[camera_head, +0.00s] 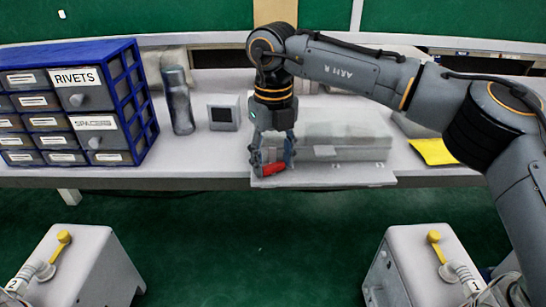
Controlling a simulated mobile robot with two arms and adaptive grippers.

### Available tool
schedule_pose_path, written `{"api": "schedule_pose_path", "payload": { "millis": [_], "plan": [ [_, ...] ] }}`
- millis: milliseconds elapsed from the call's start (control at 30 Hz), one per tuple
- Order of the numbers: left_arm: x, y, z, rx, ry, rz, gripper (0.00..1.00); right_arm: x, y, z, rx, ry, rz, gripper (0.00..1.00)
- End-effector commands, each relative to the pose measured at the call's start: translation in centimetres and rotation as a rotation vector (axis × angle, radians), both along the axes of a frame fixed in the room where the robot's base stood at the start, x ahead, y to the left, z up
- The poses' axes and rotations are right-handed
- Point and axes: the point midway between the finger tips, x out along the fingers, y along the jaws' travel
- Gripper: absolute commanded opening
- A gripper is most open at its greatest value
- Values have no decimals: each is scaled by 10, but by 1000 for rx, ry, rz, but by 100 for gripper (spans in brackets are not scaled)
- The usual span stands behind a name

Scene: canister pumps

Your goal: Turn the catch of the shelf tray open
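The shelf tray (345,148) is a low grey box with a pale, see-through upper part, on the white bench near its front edge. A red catch (273,169) shows at its front left corner. My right gripper (274,163) points down at this corner, its dark fingers on either side of the red catch. The fingers are apart, but I cannot tell whether they press on the catch. The gripper hides part of the tray's left end. My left gripper is not in view.
A blue drawer cabinet (128,97), a dark bottle (179,100) and a small grey box (223,114) stand left of the tray. A yellow cloth or sheet (433,151) lies right. Two canister pumps, left (85,265) and right (412,262), stand in front.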

Motion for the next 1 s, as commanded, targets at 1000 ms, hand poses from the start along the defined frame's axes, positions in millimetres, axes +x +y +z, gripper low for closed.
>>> {"api": "schedule_pose_path", "payload": {
  "millis": [1000],
  "plan": [
    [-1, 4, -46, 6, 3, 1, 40, 0, 1, -1, 2, -2, -381, 17]
  ]
}}
